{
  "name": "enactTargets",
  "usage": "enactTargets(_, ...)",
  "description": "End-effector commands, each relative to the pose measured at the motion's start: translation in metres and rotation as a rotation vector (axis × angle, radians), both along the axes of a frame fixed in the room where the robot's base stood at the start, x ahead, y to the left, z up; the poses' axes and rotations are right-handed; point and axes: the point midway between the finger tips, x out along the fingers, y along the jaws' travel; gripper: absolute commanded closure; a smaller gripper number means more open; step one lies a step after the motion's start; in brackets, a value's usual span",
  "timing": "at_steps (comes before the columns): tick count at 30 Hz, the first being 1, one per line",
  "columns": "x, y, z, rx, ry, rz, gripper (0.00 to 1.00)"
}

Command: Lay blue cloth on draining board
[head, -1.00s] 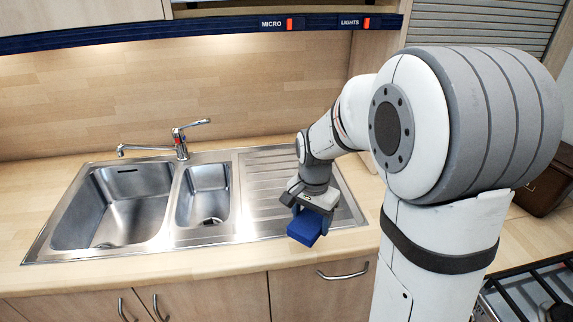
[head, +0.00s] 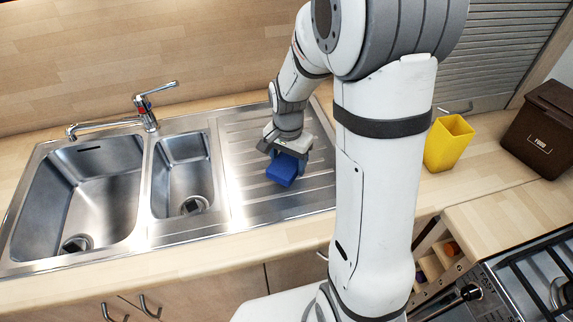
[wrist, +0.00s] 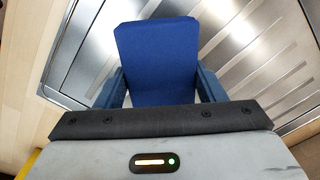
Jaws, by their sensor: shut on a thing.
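The blue cloth (head: 283,169) is a folded, block-like pad. My gripper (head: 287,157) is shut on it, with a finger at each side of the cloth. In the wrist view the cloth (wrist: 158,55) sticks out beyond the fingers, with the ribbed metal behind it. The draining board (head: 247,141) is the ribbed steel surface to the right of the sink bowls. The cloth is over the draining board, toward its front half. I cannot tell whether its underside touches the metal.
Two sink bowls (head: 85,190) and a tap (head: 146,112) are on the left. A yellow container (head: 448,143) and a brown food bin (head: 545,130) stand on the worktop at right. The cooker hob (head: 540,285) is at the lower right. The draining board around the cloth is clear.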

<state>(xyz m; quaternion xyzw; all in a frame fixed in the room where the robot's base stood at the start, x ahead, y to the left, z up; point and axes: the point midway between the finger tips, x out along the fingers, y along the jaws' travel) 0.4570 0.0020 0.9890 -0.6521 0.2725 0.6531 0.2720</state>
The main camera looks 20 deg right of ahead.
Motion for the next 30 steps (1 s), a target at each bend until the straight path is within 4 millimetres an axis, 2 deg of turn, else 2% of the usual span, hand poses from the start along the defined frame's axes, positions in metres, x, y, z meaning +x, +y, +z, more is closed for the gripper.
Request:
enactTargets(10,0.0,0.0,-0.04,-0.001,0.002,0.001,0.58)
enactTargets(23,0.0,0.001,-0.049,0.0,0.0,0.002,0.58)
enactTargets(24,0.0,0.001,-0.047,0.0,0.0,0.002,0.34)
enactTargets(30,0.0,0.001,-0.047,0.0,0.0,0.003,0.17)
